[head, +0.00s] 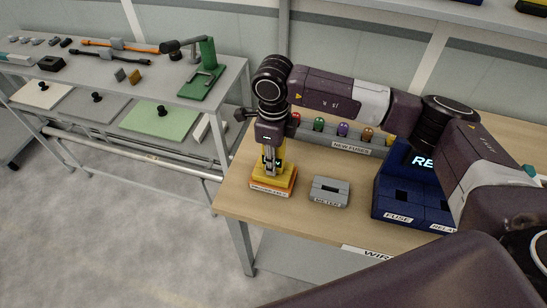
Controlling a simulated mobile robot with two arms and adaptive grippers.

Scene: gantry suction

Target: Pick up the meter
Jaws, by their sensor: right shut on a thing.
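The yellow meter (281,153) stands upright at the left end of the wooden table, partly hidden behind my right gripper. My right gripper (270,168) points down and is shut on the meter. Below it is an orange and yellow base (273,188) with a white label too small to read; I cannot tell whether the meter touches it. A grey holder (329,191) labelled METER, with a dark slot in its top, lies just to the right. My left gripper is not in view.
Behind my right gripper is a grey rack (346,138) labelled NEW FUSES with several coloured fuses. A dark blue box (392,197) labelled FUSE stands at the right.

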